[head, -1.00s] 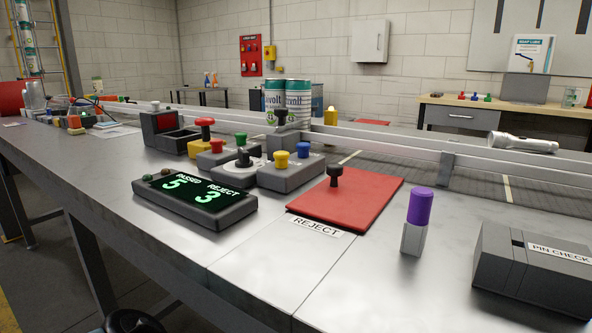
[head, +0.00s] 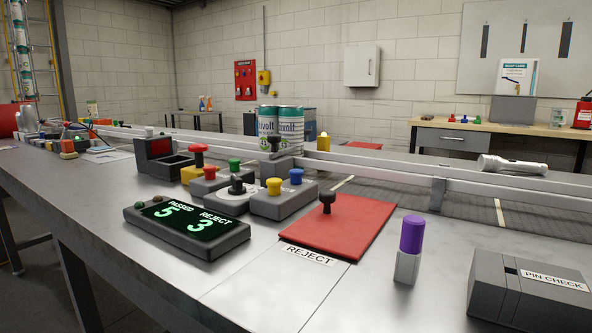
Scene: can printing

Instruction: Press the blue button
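The blue button (head: 296,176) is a small blue cap on a grey control box (head: 284,203), in the middle of the head view. A yellow button (head: 274,187) sits on the same box, to its left and nearer. A green button (head: 235,165) and a red button (head: 209,172) sit on a box further left. A taller red mushroom button (head: 199,152) on a yellow base stands behind them. Neither of my grippers shows in the head view.
A display (head: 187,227) reads PASSED 5, REJECT 3. Two cans (head: 290,124) stand behind the boxes by the conveyor rail (head: 400,172).

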